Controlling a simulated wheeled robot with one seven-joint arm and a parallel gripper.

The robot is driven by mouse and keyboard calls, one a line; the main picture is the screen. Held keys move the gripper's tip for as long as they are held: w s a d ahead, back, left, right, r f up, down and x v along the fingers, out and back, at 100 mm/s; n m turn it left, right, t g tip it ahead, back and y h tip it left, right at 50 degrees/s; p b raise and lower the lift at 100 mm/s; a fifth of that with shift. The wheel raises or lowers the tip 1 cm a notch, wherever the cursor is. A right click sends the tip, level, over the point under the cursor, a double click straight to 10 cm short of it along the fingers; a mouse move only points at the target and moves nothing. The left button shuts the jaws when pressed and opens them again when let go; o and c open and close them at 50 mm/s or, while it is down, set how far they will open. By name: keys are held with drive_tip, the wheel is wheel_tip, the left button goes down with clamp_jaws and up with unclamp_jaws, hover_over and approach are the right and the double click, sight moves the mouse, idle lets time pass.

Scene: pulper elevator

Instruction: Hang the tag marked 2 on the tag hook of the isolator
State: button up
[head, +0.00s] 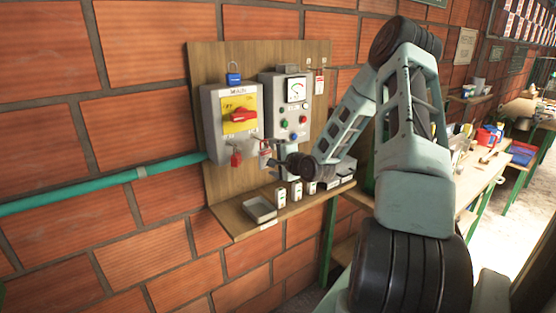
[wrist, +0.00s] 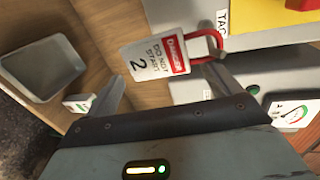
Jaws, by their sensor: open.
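The tag marked 2 (wrist: 155,60) is white with a red "DANGER" band and a red loop. The right fingertip overlaps the loop's end; contact is unclear. In the head view, my gripper (head: 274,158) is just below right of the isolator (head: 213,108), which has a red handle on a yellow plate.
A control box (head: 288,122) with buttons and a meter is right of the isolator.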

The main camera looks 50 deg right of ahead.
drive_tip(key=p+v, duration=0.9)
drive_tip(key=v, duration=0.8)
drive_tip(key=shift+s+a+f, duration=0.1)
drive_tip(key=shift+a, duration=0.05)
drive_tip(key=w+a+f+n+g+y+b, duration=0.25)
drive_tip(key=a+n+b, duration=0.2)
drive_tip(key=a, duration=0.35)
drive_tip(key=w+a+f+n+g+y+b, duration=0.1)
drive_tip(key=w+a+f+n+g+b, duration=0.2)
drive_tip(key=a+n, duration=0.4)
drive_tip(key=w+a+f+n+g+y+b, duration=0.1)
drive_tip(key=a+f+n+g+y+b, duration=0.3)
drive_tip(key=a, duration=0.6)
drive_tip(key=s+a+n+g+h+b, duration=0.3)
drive_tip(key=s+a+n+g+b, duration=0.2)
drive_tip(key=s+a+n, duration=0.8)
drive_tip(key=s+a+b, duration=0.3)
drive_tip(key=s+a, duration=0.4)
drive_tip(key=s, duration=0.1)
drive_tip(key=shift+s+a+f+n+b, duration=0.15)
drive_tip(key=shift+s+f+n+b, duration=0.1)
drive_tip(key=shift+s+n+b, duration=0.1)
